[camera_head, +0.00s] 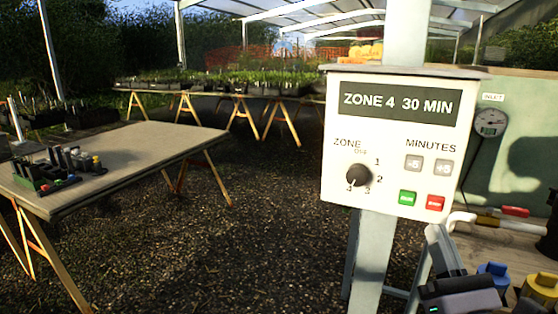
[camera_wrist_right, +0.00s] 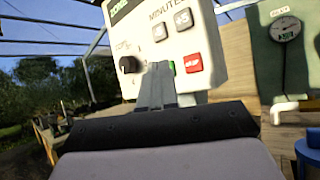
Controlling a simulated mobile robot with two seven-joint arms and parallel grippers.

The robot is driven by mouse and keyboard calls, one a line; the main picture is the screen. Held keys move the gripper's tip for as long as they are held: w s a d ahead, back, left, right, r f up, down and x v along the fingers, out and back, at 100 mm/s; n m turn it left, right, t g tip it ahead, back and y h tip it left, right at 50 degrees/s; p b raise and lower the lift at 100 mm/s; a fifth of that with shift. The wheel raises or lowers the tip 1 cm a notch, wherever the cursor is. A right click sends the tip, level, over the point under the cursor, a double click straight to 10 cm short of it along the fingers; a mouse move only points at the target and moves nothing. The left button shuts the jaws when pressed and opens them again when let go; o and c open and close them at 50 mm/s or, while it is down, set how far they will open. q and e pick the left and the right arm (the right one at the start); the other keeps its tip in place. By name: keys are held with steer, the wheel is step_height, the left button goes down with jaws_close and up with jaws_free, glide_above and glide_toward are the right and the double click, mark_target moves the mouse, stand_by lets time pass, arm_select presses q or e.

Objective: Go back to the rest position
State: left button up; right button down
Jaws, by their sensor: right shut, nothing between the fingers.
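My right gripper (camera_head: 443,252) is at the lower right of the head view, below the white control box (camera_head: 335,150). It is shut and empty. In the right wrist view its closed fingers (camera_wrist_right: 158,85) point up in front of the box, overlapping its lower face; I cannot tell the exact gap. The box's display reads "ZONE 4 30 MIN". Its black zone knob (camera_head: 358,176) points toward 4. The green button (camera_head: 407,198) and red button (camera_head: 436,202) sit at its lower edge. My left gripper is not in view.
A grey post (camera_head: 375,255) carries the box. A round gauge (camera_head: 490,122) and a red-handled valve (camera_head: 515,211) are at the right, with blue (camera_head: 493,270) and yellow (camera_head: 542,285) fittings below. A table (camera_head: 130,150) stands left; open gravel (camera_head: 220,255) lies between.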

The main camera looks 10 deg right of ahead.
steer(key=s+a+f+m+g, duration=0.15)
steer(key=f+m+g, duration=0.25)
steer(key=f+m, duration=0.55)
steer(key=s+a+f+m+g, duration=0.1)
steer(key=a+f+m+g, duration=0.15)
steer(key=f+m, duration=0.65)
steer(key=s+a+f+m+g+y, duration=0.1)
steer(key=s+f+m+g, duration=0.3)
steer(key=f, duration=0.5)
steer(key=s+a+f+m+g+y+p, duration=0.1)
steer(key=s+a+f+m+g, duration=0.3)
steer(key=s+f+m, duration=0.4)
steer(key=shift+s+f+m+y, duration=0.15)
steer(key=shift+f+m+y, duration=0.2)
steer(key=shift+m, duration=0.6)
